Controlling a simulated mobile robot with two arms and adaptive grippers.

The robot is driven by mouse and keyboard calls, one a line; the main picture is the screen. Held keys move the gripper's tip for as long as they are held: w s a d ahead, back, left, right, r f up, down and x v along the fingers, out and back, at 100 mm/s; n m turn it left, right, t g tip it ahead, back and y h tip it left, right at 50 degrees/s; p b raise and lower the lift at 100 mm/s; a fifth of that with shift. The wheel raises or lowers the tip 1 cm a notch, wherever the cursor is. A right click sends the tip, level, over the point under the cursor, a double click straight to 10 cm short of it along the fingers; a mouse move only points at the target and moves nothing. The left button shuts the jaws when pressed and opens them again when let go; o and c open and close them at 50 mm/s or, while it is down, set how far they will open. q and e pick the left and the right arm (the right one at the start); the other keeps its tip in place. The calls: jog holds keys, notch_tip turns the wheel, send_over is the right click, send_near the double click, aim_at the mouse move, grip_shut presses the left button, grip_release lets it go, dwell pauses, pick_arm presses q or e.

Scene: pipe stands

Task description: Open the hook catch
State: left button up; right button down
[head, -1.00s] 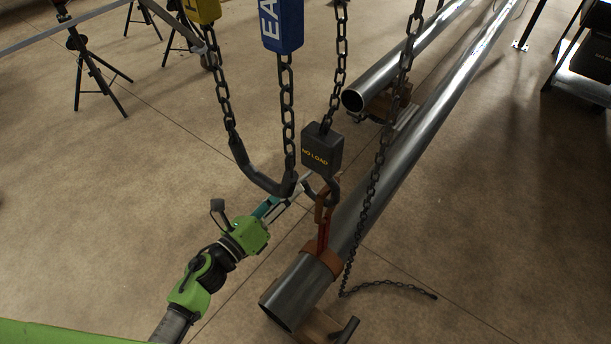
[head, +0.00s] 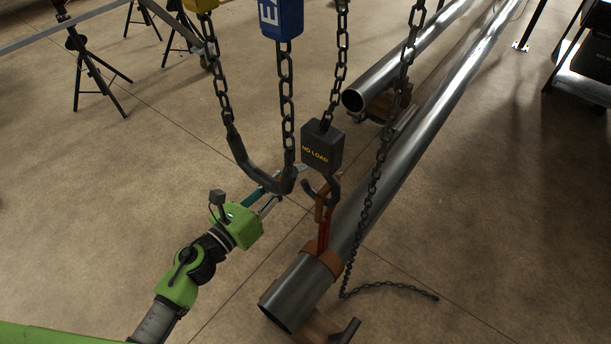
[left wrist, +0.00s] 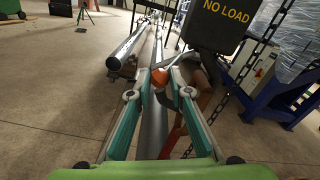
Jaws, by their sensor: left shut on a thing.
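The dark hook (head: 328,190) hangs under the black "NO LOAD" block (head: 322,146), with a reddish-brown sling (head: 323,230) running from it to the near pipe. In the left wrist view, the block (left wrist: 222,22) and dark hook (left wrist: 203,78) are close at upper right. My left gripper (head: 295,178) reaches toward the hook from the left, partly behind the hanging chain loop. In the left wrist view my left gripper (left wrist: 163,73) is shut on a small orange piece, the hook catch (left wrist: 160,78), between its fingertips. My right gripper is out of view.
A chain loop (head: 262,180) hangs in front of my left gripper. The near pipe (head: 300,285) lies on a support; another pipe (head: 375,85) lies behind. A loose chain (head: 375,175) trails to the floor. Open floor (head: 110,200) lies to the left.

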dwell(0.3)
pick_arm(q)
jog(key=shift+w+a+r+m+b, duration=0.15)
jog(key=shift+r+m, duration=0.45)
jog(key=shift+m, duration=0.6)
jog(key=shift+w+a+r+m+b, duration=0.15)
jog(key=shift+r+m, duration=0.45)
jog(key=shift+m, duration=0.6)
jog(key=shift+s, duration=0.1)
jog(key=shift+r+m+p, duration=0.2)
jog(key=shift+r+m, duration=0.45)
jog(key=shift+m, duration=0.55)
jog(key=shift+r+m+p, duration=0.2)
jog(key=shift+r+m, duration=0.4)
jog(key=shift+m, duration=0.6)
